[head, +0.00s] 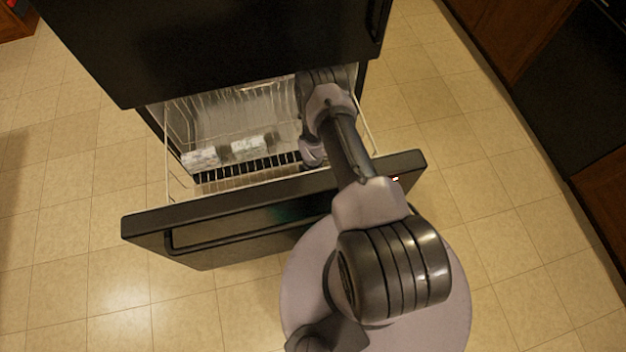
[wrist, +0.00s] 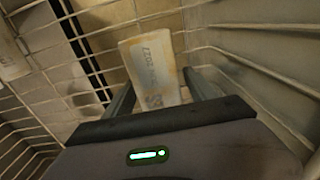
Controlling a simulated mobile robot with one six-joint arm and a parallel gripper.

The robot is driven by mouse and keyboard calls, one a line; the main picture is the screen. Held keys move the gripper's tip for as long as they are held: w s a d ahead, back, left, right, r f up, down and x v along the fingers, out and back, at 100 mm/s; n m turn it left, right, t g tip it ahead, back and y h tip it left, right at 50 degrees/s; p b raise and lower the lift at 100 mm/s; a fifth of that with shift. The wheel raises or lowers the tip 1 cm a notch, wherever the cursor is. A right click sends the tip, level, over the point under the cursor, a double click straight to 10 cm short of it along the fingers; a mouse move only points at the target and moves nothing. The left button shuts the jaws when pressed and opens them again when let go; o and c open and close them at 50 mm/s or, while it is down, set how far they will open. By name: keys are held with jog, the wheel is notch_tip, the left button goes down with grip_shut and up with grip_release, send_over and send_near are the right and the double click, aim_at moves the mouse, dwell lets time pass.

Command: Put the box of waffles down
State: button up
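The box of waffles (wrist: 152,68) is likely the pale box with faint dark printing and yellowish edges in the wrist view. It lies between and beyond the fingers of my gripper (wrist: 159,80), inside the wire basket. The fingers are spread about as wide as the box. The left finger meets its edge, and a narrow gap seems to show at the right finger. I cannot tell whether they grip it. In the head view my arm reaches down into the open freezer drawer (head: 270,207) and hides the gripper and this box.
Two pale packages, one on the left (head: 201,158) and one in the middle (head: 249,146), lie in the drawer left of my arm. Wire basket walls (wrist: 265,70) stand close on the right of my gripper. The black fridge body (head: 215,45) overhangs the drawer's back.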

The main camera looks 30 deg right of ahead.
notch_tip(320, 180, up, 12)
jog(key=p, duration=0.5)
jog(key=shift+r+p, duration=0.2)
jog(key=shift+p, duration=0.1)
jog(key=w+a+r+m+t, duration=0.1)
jog(key=w+r+m, duration=0.25)
jog(key=r, duration=1.05)
jog(key=w+a+r+m+t, duration=0.1)
jog(key=w+a+r+m, duration=0.3)
jog(key=r, duration=0.9)
jog(key=s+a+r+m+t, duration=0.1)
jog(key=s+a+r+m, duration=0.1)
jog(key=r, duration=0.7)
jog(key=s+a+r+m, duration=0.1)
jog(key=s+r+m, duration=0.1)
jog(key=r, duration=0.7)
jog(key=s+a+r+m+t+y, duration=0.1)
jog(key=s+a+r+m, duration=0.3)
jog(key=s, duration=0.6)
jog(key=s+a+r+m+t+y, duration=0.1)
jog(key=s+a+r+m, duration=0.2)
jog(key=s+r, duration=0.5)
jog(key=shift+s+a+r+m+t, duration=0.4)
jog(key=shift+s+a, duration=0.1)
jog(key=shift+s, duration=0.65)
